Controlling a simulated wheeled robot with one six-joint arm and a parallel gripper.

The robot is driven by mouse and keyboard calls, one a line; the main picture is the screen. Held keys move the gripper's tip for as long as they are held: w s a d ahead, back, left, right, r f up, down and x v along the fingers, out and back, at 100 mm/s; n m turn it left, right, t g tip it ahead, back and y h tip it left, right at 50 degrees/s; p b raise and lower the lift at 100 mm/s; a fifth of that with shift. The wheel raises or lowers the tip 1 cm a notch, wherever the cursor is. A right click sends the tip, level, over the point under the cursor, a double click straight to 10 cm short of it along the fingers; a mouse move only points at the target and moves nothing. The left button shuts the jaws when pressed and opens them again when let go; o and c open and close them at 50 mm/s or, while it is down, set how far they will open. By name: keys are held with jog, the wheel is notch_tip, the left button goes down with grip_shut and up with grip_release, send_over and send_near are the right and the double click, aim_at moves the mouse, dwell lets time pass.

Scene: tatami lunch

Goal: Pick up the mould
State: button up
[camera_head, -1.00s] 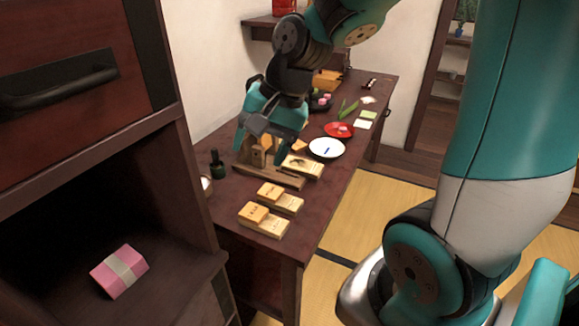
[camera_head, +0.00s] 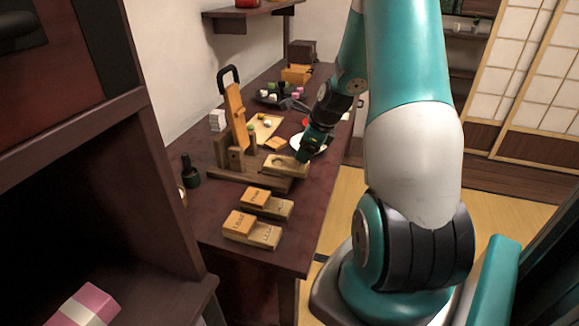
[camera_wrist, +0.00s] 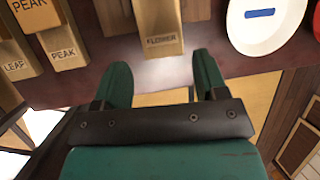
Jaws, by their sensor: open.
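A light wooden mould marked FLOWER (camera_wrist: 158,28) points its labelled end toward my gripper (camera_wrist: 163,72) in the wrist view. The fingers are open and empty, with that end ahead of the gap between them and apart from it. In the head view this mould (camera_head: 277,164) lies on the table by the wooden press, with a round hollow in its top. My gripper (camera_head: 304,155) is at its right end and hides part of it. Two more moulds, PEAK (camera_wrist: 63,48) and LEAF (camera_wrist: 12,65), lie to the left in the wrist view, with orange wooden blocks on them.
The wooden press (camera_head: 238,180) with a black-handled lever stands left of the flower mould. A white plate (camera_wrist: 262,22) lies to the right in the wrist view. A dark bottle (camera_head: 190,172) stands at the table's left. A pink box (camera_head: 88,303) sits on the near shelf.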

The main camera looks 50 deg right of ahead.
aim_at(295, 164)
jog(key=x, duration=0.8)
jog(key=shift+w, duration=0.1)
jog(key=c, duration=0.7)
jog(key=shift+o, duration=0.2)
jog(key=shift+r, duration=0.1)
